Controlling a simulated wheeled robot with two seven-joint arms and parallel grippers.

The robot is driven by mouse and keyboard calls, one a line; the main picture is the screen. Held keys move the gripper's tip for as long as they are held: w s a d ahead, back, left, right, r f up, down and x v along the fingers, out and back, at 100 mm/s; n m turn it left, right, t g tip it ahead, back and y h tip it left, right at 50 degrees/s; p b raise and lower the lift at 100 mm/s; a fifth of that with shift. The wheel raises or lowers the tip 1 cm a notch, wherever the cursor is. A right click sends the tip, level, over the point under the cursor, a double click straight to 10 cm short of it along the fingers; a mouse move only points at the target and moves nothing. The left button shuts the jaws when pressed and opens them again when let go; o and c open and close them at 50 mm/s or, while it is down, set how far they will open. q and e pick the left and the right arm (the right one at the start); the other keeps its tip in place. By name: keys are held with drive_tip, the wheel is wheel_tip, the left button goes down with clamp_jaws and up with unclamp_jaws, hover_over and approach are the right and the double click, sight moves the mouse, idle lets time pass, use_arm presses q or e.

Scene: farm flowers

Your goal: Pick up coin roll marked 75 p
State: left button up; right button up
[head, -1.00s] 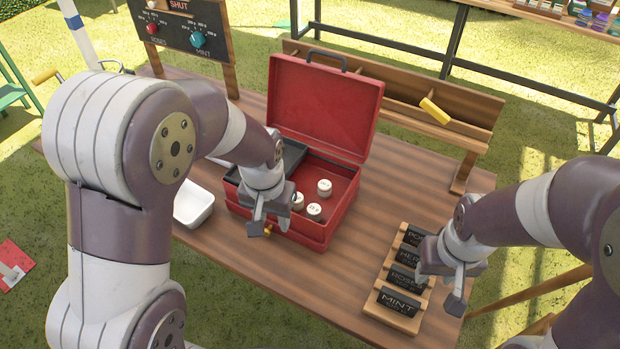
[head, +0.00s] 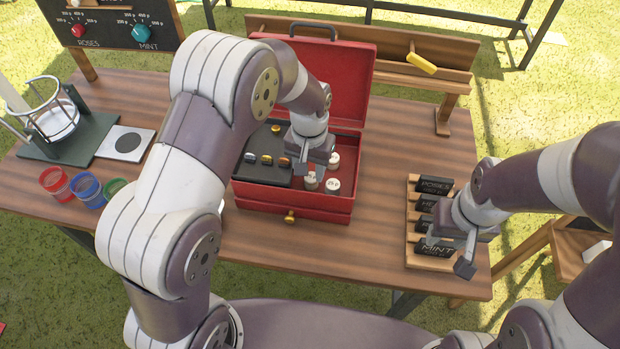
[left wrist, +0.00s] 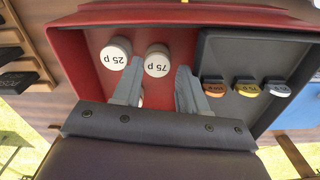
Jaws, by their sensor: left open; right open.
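The coin roll marked 75 p (left wrist: 157,62) is a white cylinder standing in the red compartment of the cash box; its label is upside down in the left wrist view. In the head view, the roll at the compartment's left (head: 310,182) appears to be it, its label partly hidden by my gripper. My left gripper (head: 311,168) is open above it, and in the left wrist view its fingers (left wrist: 160,76) lie on either side of the roll. The roll marked 25 p (left wrist: 115,53) stands beside it. My right gripper (head: 449,251) is open and empty near the sign rack.
The red cash box (head: 290,205) has its lid raised behind. A black tray (head: 262,172) with coins fills its left side. A third roll (head: 334,160) stands farther back. A label rack (head: 413,215) is at right; coloured cups (head: 87,188) and a scale are at left.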

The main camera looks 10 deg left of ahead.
sight(311, 178)
use_arm(q)
drive_tip(key=f, duration=0.4)
drive_tip(key=shift+d, duration=0.25)
drive_tip(key=shift+f, duration=0.15)
drive_tip(key=shift+a, duration=0.15)
drive_tip(key=shift+c, duration=1.2)
drive_tip(key=c, duration=0.5)
